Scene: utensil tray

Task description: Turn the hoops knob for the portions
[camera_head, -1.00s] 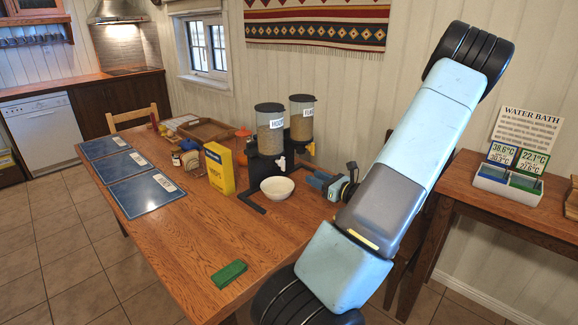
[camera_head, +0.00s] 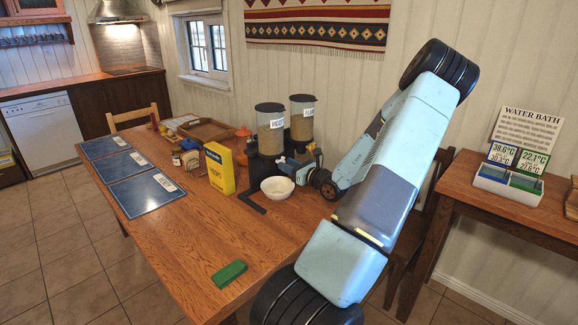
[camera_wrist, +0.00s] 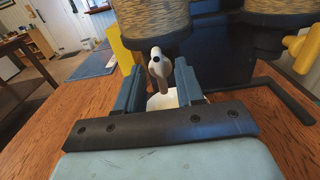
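The dispenser has two clear hoppers. The left one (camera_head: 270,132) has a label that seems to read HOOPS; the right one (camera_head: 302,120) has another label. In the wrist view the left hopper (camera_wrist: 155,20) stands above a white knob-like fitting (camera_wrist: 157,62) with a grey-brown paddle. My gripper (camera_wrist: 160,84) is open, a blue finger on each side of the paddle; I cannot tell whether they touch it. In the head view my gripper (camera_head: 290,163) is at the dispenser's front and hides the fitting. A white bowl (camera_head: 277,189) stands below it, partly hidden in the wrist view.
A yellow box (camera_head: 219,169) stands left of the bowl. The dispenser's dark foot bar (camera_wrist: 290,103) runs along the right. The table's middle is clear.

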